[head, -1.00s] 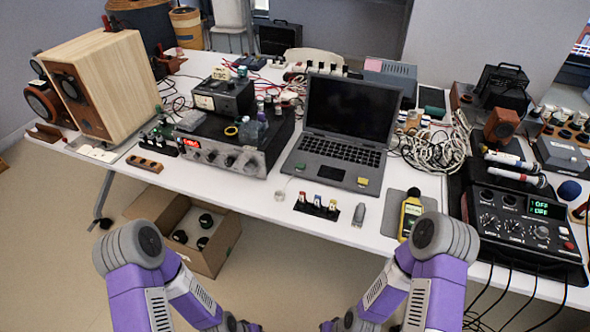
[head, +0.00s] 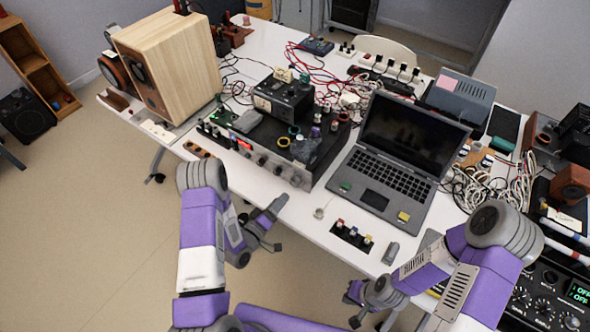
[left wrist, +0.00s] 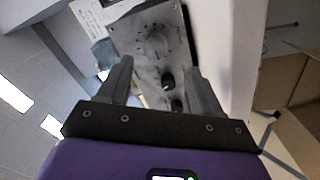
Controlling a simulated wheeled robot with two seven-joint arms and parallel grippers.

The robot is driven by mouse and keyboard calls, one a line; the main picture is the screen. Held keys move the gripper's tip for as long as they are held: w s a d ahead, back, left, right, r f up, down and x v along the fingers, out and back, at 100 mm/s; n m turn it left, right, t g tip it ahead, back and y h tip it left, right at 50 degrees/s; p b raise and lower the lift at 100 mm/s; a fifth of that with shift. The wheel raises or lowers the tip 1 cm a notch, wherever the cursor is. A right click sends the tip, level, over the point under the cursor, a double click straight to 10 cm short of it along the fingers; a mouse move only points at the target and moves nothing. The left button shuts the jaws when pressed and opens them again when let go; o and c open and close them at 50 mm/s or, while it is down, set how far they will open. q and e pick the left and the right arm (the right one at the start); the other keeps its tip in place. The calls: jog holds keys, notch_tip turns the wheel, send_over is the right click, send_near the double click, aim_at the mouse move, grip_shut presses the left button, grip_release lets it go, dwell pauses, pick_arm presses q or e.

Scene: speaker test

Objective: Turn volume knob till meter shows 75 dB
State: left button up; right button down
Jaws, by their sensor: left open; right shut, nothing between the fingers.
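The amplifier (head: 262,158) has a red lit display and a row of front knobs (head: 297,180). In the head view my left gripper (head: 278,222) is open and empty, in front of the table's front edge, apart from the amplifier. My right gripper (head: 352,305) is shut and empty, low near the front edge.
A wooden speaker (head: 170,70) stands left of the amplifier. An open laptop (head: 395,160) stands to its right. A small strip of coloured parts (head: 352,234) lies near the front edge. A mixer (head: 550,300) is at right. A cardboard box (left wrist: 285,75) shows at right in the left wrist view.

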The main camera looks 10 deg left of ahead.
aim_at(293, 184)
pick_arm(q)
jog(key=shift+w+d+r, duration=0.1)
jog(key=shift+w, duration=0.55)
jog(key=shift+w+d+r, duration=0.15)
jog(key=shift+d+r, duration=0.05)
jog(key=shift+r, duration=0.05)
jog(key=shift+x, duration=2.8)
pick_arm(e)
jog(key=shift+s, duration=0.15)
pick_arm(q)
jog(key=c, duration=1.1)
jog(key=shift+o, duration=0.2)
pick_arm(e)
jog(key=shift+f, duration=0.1)
pick_arm(q)
jog(key=shift+b, duration=0.45)
pick_arm(e)
jog(key=shift+f, duration=0.2)
